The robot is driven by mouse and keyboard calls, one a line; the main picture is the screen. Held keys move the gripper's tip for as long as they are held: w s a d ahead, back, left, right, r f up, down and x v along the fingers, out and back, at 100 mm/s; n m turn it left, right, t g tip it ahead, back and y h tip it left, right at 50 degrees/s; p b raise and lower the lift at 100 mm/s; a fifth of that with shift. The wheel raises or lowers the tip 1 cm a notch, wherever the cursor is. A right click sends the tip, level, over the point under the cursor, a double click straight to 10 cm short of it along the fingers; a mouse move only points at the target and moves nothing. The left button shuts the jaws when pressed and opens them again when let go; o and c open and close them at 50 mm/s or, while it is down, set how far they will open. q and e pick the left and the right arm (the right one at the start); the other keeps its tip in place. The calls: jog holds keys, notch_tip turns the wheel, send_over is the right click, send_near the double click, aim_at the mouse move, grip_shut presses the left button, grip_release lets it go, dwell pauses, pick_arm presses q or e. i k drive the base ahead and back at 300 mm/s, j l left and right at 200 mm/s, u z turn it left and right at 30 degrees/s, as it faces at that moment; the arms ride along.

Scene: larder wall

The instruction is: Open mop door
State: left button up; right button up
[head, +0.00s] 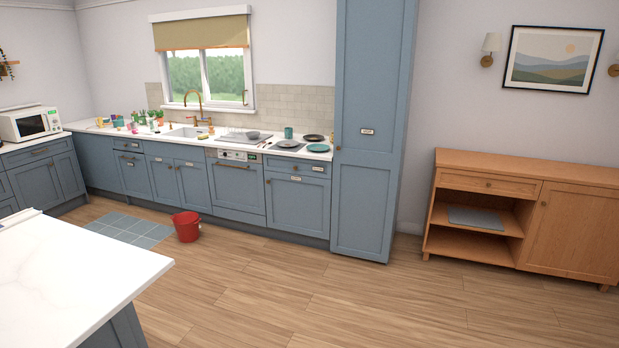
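A tall blue cabinet (372,80) stands at the right end of the counter run. Its front has a small white label (367,131) too small to read with certainty. A small brass knob (335,142) shows near the left edge of its door. The door looks closed, flush with the frame. I cannot confirm from the label that this is the mop door. Neither of my grippers is in view.
A wooden sideboard (570,230) stands to the right. A white-topped island (60,275) fills the lower left. A red bucket (187,230) stands on the floor by the counter near a blue mat (130,230). The wooden floor before the tall cabinet is clear.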

aim_at(373, 41)
jog(key=i, duration=2.8)
jog(key=i+z, duration=0.1)
jog(key=i, duration=0.65)
jog(key=i+j, duration=0.15)
jog(key=i, duration=0.55)
jog(key=i+j+z, duration=0.15)
jog(key=i, duration=0.6)
